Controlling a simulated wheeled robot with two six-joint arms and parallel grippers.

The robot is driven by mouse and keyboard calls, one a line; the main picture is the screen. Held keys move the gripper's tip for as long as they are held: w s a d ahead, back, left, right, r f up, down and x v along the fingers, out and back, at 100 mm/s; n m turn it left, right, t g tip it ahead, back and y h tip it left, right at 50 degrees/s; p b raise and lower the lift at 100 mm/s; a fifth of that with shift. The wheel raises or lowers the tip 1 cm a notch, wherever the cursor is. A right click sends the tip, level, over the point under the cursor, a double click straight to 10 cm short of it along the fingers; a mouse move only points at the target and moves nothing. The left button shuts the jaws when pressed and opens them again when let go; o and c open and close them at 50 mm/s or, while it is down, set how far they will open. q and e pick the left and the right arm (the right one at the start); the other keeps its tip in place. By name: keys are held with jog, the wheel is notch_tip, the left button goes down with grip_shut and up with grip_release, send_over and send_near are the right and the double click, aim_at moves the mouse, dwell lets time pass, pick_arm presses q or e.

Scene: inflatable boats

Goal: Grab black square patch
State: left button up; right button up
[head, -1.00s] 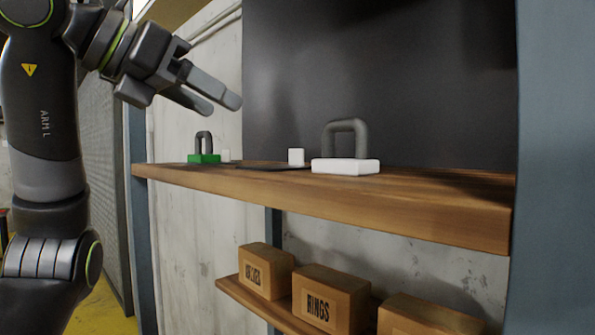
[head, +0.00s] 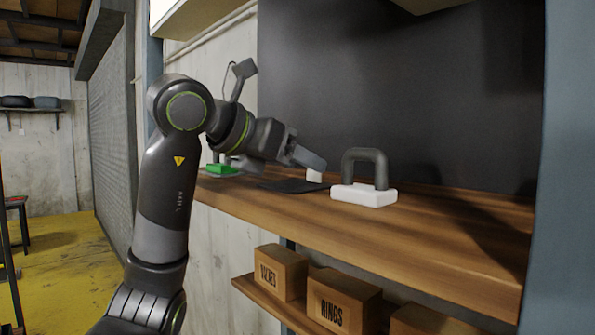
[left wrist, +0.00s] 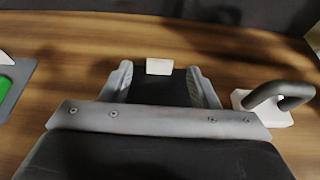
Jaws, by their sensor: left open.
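The black square patch (head: 285,186) lies flat on the wooden shelf, with a small white block (head: 314,176) at its far edge. My left gripper (head: 312,160) reaches in from the left over the patch. In the left wrist view, its two fingers are apart, with the black patch (left wrist: 160,90) showing between them and the white block (left wrist: 159,66) just beyond. The gripper is open and holds nothing. I cannot tell whether the fingers touch the patch. The gripper body hides the patch's near part in the wrist view. My right gripper is not in view.
A white block with a dark grey handle (head: 364,195) stands right of the patch. A green-based piece (head: 220,169) stands to the left, partly behind my arm. The wooden shelf (head: 440,235) is clear at right. Cardboard boxes (head: 342,301) sit on the lower shelf.

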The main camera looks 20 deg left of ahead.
aim_at(308, 182)
pick_arm(q)
jog(key=shift+p+x, duration=0.7)
jog(key=shift+x, duration=0.8)
jog(key=shift+r, duration=0.1)
jog(key=c, duration=1.1)
